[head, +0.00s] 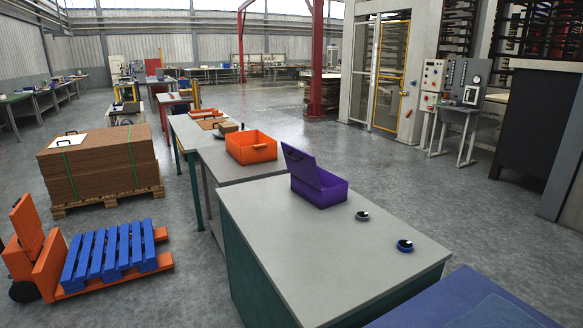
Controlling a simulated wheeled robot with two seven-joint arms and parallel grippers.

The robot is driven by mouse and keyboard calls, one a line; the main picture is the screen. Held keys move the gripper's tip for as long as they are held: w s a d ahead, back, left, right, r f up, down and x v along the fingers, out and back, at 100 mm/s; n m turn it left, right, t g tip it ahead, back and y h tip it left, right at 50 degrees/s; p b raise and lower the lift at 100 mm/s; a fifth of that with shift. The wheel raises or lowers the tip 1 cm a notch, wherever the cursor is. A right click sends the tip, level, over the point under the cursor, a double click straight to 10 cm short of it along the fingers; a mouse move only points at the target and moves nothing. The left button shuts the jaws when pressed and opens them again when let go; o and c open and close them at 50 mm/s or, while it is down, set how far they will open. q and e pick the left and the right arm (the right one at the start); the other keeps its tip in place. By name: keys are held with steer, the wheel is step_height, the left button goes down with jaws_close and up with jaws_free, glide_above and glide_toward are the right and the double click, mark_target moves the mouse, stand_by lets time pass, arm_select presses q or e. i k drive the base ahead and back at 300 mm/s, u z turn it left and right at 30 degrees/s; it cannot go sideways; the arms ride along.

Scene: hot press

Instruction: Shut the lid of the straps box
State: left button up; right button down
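A purple box (322,196) stands on the near grey-topped workbench (300,245), close to its far end. Its purple lid (303,167) is open, tilted up along the box's left side, with a dark handle at its top. The inside of the box is mostly hidden; I cannot tell what it holds. No label is readable, so I cannot confirm that this is the straps box. Neither of my grippers is in view.
Two small round items, one dark (362,216) and one blue (404,246), lie on the bench right of the box. An open orange box (251,147) stands on the bench behind. A blue surface (470,300) is at the lower right. The bench's front is clear.

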mark_target(300, 163)
steer(key=u, duration=0.65)
steer(key=k, duration=1)
steer(key=u, duration=0.95)
steer(key=i, duration=2)
steer(key=z, duration=1.15)
steer(key=i, duration=1.4)
steer(key=z, duration=1.75)
steer(key=i, duration=0.6)
steer(key=z, duration=0.55)
